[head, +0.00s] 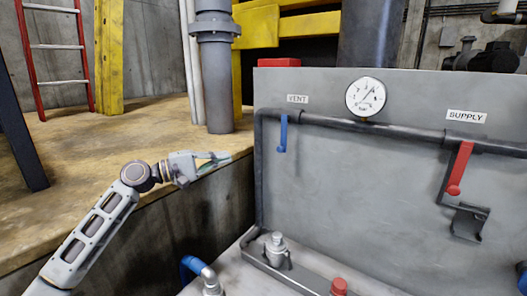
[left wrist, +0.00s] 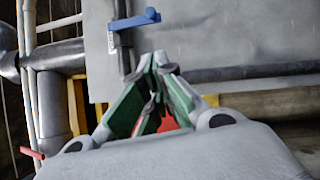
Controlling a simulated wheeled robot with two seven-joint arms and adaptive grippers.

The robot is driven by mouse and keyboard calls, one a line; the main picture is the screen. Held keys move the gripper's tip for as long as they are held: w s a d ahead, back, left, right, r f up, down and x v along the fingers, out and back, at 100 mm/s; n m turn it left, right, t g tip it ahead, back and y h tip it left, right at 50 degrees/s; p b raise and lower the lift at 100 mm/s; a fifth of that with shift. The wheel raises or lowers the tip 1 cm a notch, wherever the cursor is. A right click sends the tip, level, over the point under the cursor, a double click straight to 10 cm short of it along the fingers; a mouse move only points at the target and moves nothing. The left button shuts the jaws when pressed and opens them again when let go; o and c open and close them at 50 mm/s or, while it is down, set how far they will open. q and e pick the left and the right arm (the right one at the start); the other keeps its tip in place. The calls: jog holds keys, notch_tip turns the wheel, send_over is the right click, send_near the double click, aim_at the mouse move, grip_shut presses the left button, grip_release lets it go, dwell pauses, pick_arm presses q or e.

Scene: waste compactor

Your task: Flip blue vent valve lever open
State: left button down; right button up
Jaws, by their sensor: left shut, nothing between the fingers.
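The blue vent valve lever (head: 283,133) hangs straight down from the dark pipe on the grey panel, below the VENT label (head: 297,99). In the left wrist view the blue lever (left wrist: 135,20) shows near the top, just beyond the fingertips, with a dark pipe beside it. My left gripper (head: 222,157) is left of the panel and a little lower than the lever, apart from it. Its green-padded fingers (left wrist: 158,62) meet at the tips, shut and empty. My right gripper is not in view.
A red lever (head: 459,170) hangs under the SUPPLY label (head: 466,116) at right. A round gauge (head: 366,97) sits between the labels. Below stand a grey fitting (head: 276,247), a red-capped fitting (head: 339,286) and a blue elbow (head: 196,267). Open space lies between my left gripper and the lever.

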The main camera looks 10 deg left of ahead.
pick_arm(q)
jog(key=shift+x, duration=1.35)
jog(key=p, duration=0.4)
send_near(282, 135)
jog(key=shift+w+d+f, duration=1.35)
jog(key=shift+w+f, duration=0.45)
jog(key=shift+w, duration=0.3)
jog(key=shift+d, duration=0.15)
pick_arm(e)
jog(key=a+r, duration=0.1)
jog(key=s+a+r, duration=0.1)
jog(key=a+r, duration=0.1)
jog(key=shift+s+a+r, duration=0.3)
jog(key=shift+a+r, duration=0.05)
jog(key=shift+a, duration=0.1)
pick_arm(q)
jog(key=shift+s+d+f+n+t, duration=0.15)
jog(key=shift+d+f+n+t, duration=0.15)
jog(key=shift+d+n, duration=0.15)
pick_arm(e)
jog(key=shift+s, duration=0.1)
